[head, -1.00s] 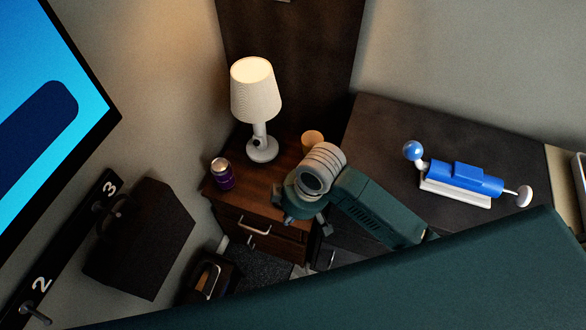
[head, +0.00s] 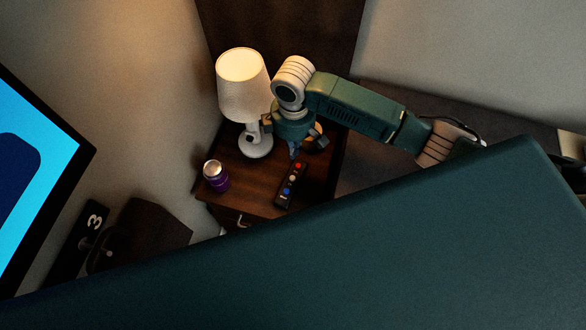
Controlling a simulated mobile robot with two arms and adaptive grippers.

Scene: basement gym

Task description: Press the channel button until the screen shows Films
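A black remote (head: 285,198) lies on the wooden cabinet top, with red, orange, white and blue buttons in a row along it. Which one is the channel button I cannot read. My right gripper (head: 294,148) is above the far end of the remote, pointing down, apparently apart from it. Its fingers are small and dark, so their opening is unclear. The screen (head: 38,190) at the left edge shows light blue with part of a dark blue shape; no text is visible. My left gripper is not in view.
A lit white lamp (head: 243,90) stands close left of my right gripper. A purple can (head: 216,178) stands on the cabinet (head: 247,196) left of the remote. A dark wall rack marked 3 (head: 92,220) is below the screen. The lower picture is blocked.

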